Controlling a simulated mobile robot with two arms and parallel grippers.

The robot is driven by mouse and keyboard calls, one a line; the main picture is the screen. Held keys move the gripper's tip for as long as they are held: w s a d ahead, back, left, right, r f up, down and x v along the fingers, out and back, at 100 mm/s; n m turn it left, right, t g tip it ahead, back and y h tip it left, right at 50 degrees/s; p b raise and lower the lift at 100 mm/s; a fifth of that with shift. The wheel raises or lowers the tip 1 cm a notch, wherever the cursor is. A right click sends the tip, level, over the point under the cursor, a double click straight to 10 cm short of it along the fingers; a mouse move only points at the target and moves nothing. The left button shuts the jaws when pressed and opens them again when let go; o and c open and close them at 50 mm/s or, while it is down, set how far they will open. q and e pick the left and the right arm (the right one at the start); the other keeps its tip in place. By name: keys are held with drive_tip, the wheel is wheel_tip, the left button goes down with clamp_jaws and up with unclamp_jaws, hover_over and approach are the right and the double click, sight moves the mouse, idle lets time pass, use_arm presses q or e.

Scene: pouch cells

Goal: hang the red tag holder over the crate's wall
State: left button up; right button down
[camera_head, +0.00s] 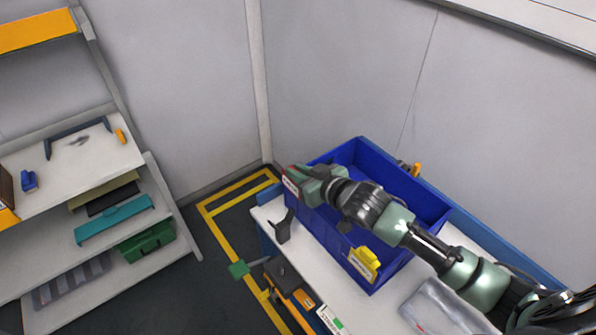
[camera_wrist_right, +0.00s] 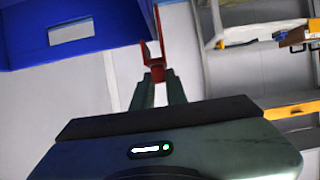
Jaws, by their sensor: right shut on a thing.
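The blue crate (camera_head: 328,226) stands on the white table, with its open top facing up. My right gripper (camera_head: 305,174) is shut on the red tag holder (camera_head: 291,180), at the crate's far left corner. The holder shows a white face there. In the right wrist view the red holder (camera_wrist_right: 154,62) is fork-shaped, its prongs pointing away from my fingers (camera_wrist_right: 158,88). One prong is close beside the edge of the blue crate (camera_wrist_right: 105,18). I cannot tell whether it touches the wall or straddles it. My left gripper is not in view.
A yellow tag holder (camera_head: 364,262) hangs on the crate's near wall. A dark bracket (camera_head: 284,227) stands on the table left of the crate. A clear bag-like item (camera_head: 440,308) lies at the front right. Walls close in behind, and shelves (camera_head: 85,160) stand at the left.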

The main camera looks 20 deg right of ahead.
drive_tip(key=shift+p, duration=1)
idle(1.1)
drive_tip(key=shift+f+b, duration=0.95)
drive_tip(key=shift+f, duration=0.9)
drive_tip(key=c, duration=1.3)
unclamp_jaws()
drive_tip(key=shift+c, duration=0.2)
drive_tip(key=shift+r, duration=0.1)
wheel_tip(320, 180, up, 20)
drive_tip(key=b, duration=0.1)
